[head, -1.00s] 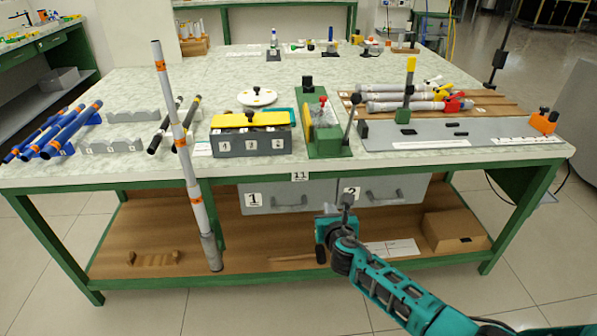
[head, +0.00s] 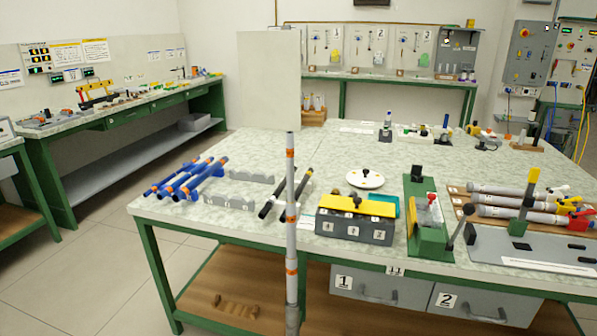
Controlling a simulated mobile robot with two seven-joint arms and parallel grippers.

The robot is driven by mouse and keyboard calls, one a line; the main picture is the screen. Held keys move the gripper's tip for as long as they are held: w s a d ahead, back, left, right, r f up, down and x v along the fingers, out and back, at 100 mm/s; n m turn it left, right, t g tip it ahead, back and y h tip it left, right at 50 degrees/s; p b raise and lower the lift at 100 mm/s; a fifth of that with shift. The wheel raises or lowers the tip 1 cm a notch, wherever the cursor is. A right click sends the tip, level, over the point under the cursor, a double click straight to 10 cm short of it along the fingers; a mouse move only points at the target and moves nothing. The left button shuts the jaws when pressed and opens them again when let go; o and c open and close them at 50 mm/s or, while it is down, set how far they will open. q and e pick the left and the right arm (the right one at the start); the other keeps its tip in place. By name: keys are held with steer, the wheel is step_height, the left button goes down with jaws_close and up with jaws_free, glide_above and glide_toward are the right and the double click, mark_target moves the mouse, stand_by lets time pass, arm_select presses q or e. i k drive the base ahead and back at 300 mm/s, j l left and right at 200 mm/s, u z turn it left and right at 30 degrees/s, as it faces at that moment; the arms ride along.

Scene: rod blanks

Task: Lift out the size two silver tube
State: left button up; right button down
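Several silver-grey tubes (head: 499,200) lie side by side on a wooden rack at the right of the bench, with white, yellow and red fittings at their right ends. I cannot read a size on any of them. A tall silver-grey pole (head: 291,240) with orange bands stands upright in front of the bench; a pale panel (head: 269,80) shows above it. A dark grey box (head: 340,226) with a yellow top and numbered labels sits at the bench's front middle. Neither gripper is in view.
Blue tubes (head: 207,174), grey notched blocks (head: 222,203) and black rods (head: 272,207) lie on the left. A green fixture (head: 424,240) and a grey plate (head: 485,245) with a yellow-topped green post occupy the right. Numbered drawers (head: 378,287) hang below.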

mark_target(290, 136)
steer(key=i+j+z, duration=0.2)
steer(key=j, duration=0.15)
steer(key=i+j+z, duration=0.15)
steer(key=j, duration=0.2)
steer(key=i+j+z, duration=0.2)
steer(key=j, duration=0.15)
steer(key=k+u, duration=0.1)
steer(key=u, duration=0.15)
steer(key=l+u, duration=0.85)
steer(key=l, duration=0.35)
steer(key=k+l+u, duration=0.15)
steer(key=l, duration=0.35)
steer(key=i, duration=0.05)
